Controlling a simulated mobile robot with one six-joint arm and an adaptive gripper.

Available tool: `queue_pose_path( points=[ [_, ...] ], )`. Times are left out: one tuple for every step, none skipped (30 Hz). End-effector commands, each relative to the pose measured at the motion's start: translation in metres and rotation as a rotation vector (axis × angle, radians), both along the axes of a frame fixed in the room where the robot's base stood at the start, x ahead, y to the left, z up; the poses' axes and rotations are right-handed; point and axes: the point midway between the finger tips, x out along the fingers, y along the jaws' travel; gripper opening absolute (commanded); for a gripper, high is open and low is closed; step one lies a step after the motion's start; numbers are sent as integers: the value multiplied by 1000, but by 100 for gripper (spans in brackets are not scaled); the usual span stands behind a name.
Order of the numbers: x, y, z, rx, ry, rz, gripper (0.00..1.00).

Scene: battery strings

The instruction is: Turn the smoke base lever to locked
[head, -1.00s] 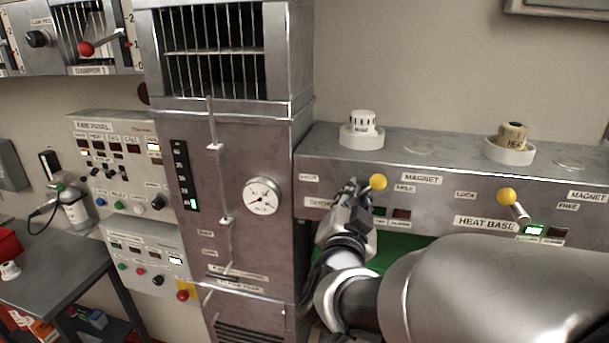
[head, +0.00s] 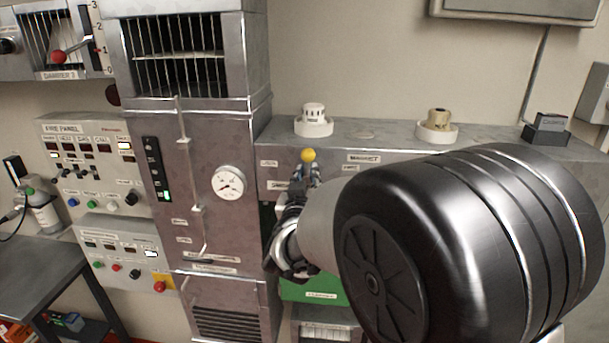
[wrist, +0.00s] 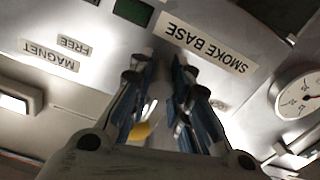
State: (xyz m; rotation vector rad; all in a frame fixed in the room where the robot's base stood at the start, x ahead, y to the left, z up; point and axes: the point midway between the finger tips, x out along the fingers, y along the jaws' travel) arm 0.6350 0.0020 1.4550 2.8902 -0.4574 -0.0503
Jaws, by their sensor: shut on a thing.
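The smoke base lever ends in a yellow ball (head: 308,156), which stands just above my gripper (head: 308,178) in the head view, about midway between the left label and the FREE label (head: 349,169). In the wrist view the scene is upside down. The SMOKE BASE label (wrist: 206,41) is beside the fingertips, and the yellow ball (wrist: 143,131) shows partly behind the left finger. My gripper's fingers (wrist: 165,70) are closed around the lever's shaft, which is mostly hidden between them. The smoke base indicators are hidden by my arm in the head view.
A smoke detector (head: 313,122) and a heat detector (head: 437,127) sit on top of the bench housing. The metal duct tower with its round gauge (head: 228,182) stands close left of my gripper. My arm covers the heat base controls.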

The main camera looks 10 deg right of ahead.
Motion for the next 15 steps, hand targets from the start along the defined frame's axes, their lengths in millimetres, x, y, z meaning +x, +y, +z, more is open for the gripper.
queue_pose_path(
  points=[
    [0, 0, 0, -42, 17, 0, 0],
    [0, 0, 0, -68, 26, 0, 0],
    [0, 0, 0, -105, 37, 0, 0],
    [0, 0, 0, -131, 46, 0, 0],
    [0, 0, 0, -159, 54, 1, 0],
    [0, 0, 1, -195, 65, 0, 0],
    [0, 0, 1, -223, 74, 0, 0],
    [0, 0, 1, -250, 83, 0, 0],
    [0, 0, 1, -286, 95, 0, 0],
    [0, 0, 0, -312, 105, 0, 0],
    [0, 0, 0, -338, 113, 0, 0],
    [0, 0, 0, -373, 124, 0, 0],
    [0, 0, 0, -398, 132, 0, 0],
    [0, 0, 0, -422, 140, 0, 0],
    [0, 0, 0, -454, 150, 1, 0]
  ],
)
